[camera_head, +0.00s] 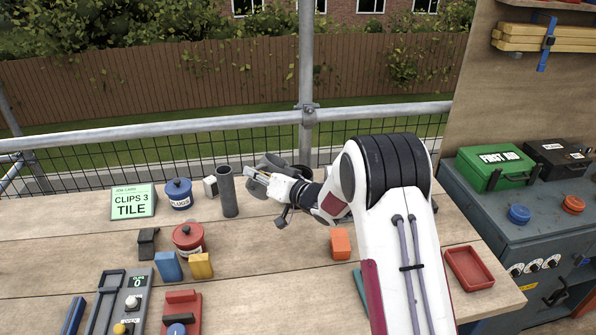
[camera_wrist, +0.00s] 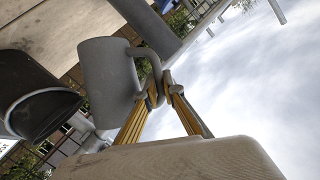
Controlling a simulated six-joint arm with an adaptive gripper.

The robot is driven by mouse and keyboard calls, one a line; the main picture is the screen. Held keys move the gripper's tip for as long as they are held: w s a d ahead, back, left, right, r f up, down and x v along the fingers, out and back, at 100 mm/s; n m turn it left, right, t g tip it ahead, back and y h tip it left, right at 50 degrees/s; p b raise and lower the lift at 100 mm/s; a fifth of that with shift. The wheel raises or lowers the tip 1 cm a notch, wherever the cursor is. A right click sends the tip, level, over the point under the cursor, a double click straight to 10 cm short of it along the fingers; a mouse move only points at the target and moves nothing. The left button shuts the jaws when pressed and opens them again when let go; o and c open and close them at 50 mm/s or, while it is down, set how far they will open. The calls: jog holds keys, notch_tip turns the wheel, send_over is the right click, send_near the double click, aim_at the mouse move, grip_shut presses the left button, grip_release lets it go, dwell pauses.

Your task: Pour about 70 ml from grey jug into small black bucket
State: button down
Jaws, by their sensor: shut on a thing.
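The grey jug (camera_wrist: 105,80) is in the wrist view, its handle between the yellow-padded fingers of my gripper (camera_wrist: 160,90). My gripper is shut on that handle. The small black bucket (camera_wrist: 30,85) is at the left of the wrist view, beside the jug, with its open rim facing the lower right. The jug's axis looks tilted relative to the bucket's. No liquid or stream shows. In the head view my gripper (camera_head: 256,174) is over the back of the bench, and dark grey rounded shapes behind it are partly hidden; I cannot tell jug from bucket there.
A tall dark grey tube (camera_head: 228,192) stands just left of my gripper. A blue pot (camera_head: 178,195), a red pot (camera_head: 188,238) and a green sign (camera_head: 132,202) are further left. An orange block (camera_head: 340,244) and red tray (camera_head: 469,268) are nearer. A metal railing (camera_head: 230,122) runs behind.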

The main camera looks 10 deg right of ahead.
jog(key=shift+a+f+n+h, duration=0.85)
jog(key=shift+a+f, duration=0.6)
jog(key=shift+f, duration=0.95)
notch_tip(320, 180, up, 6)
jog(key=a+n+g+h+p, duration=0.1)
jog(key=a+n, duration=0.1)
jog(key=shift+s+a+r+n+h, duration=0.2)
jog(key=shift+a+r+n+h, duration=0.05)
jog(key=shift+a+n+h, duration=0.15)
